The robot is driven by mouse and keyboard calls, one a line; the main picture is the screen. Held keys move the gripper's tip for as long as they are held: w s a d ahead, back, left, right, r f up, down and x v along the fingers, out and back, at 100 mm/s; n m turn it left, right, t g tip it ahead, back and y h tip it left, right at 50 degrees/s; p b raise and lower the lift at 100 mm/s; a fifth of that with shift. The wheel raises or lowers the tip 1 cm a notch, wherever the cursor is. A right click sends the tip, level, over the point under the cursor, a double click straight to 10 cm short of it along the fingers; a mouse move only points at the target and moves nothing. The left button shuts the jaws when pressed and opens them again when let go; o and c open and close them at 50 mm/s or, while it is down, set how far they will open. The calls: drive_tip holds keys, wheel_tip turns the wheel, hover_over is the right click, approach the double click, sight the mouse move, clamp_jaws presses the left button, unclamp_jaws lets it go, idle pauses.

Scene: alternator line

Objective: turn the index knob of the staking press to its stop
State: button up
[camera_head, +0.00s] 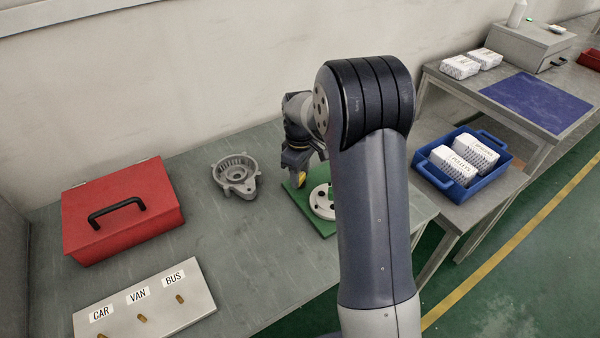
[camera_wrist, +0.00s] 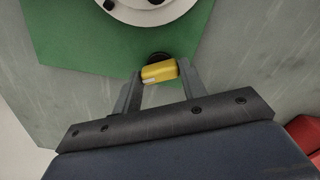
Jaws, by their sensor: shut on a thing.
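The staking press shows as a green base plate (camera_head: 324,222) with a round white disc (camera_head: 322,202) on it. In the wrist view the green plate (camera_wrist: 60,45) and part of the disc (camera_wrist: 150,10) are at the top. The yellow index knob (camera_wrist: 159,71) sits near the plate's edge, with a white mark on its left end and a dark round part behind it. My gripper (camera_wrist: 158,80) is shut on the knob, a finger at each end. In the head view my gripper (camera_head: 297,172) is at the plate's back left corner, and my arm hides part of the press.
A grey metal housing (camera_head: 236,172) stands left of the press. A red box (camera_head: 125,215) and a board labelled CAR, VAN, BUS (camera_head: 150,300) are further left. A blue tray (camera_head: 440,182) with white cartons stands on the right. The bench between housing and board is clear.

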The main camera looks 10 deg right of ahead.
idle(0.4)
drive_tip(key=o, duration=1)
wheel_tip(320, 180, up, 11)
drive_tip(key=shift+f+b, duration=0.1)
drive_tip(key=shift+b, duration=0.25)
wheel_tip(320, 180, down, 11)
drive_tip(key=shift+r+p, duration=0.1)
drive_tip(key=shift+p, duration=0.25)
idle(0.4)
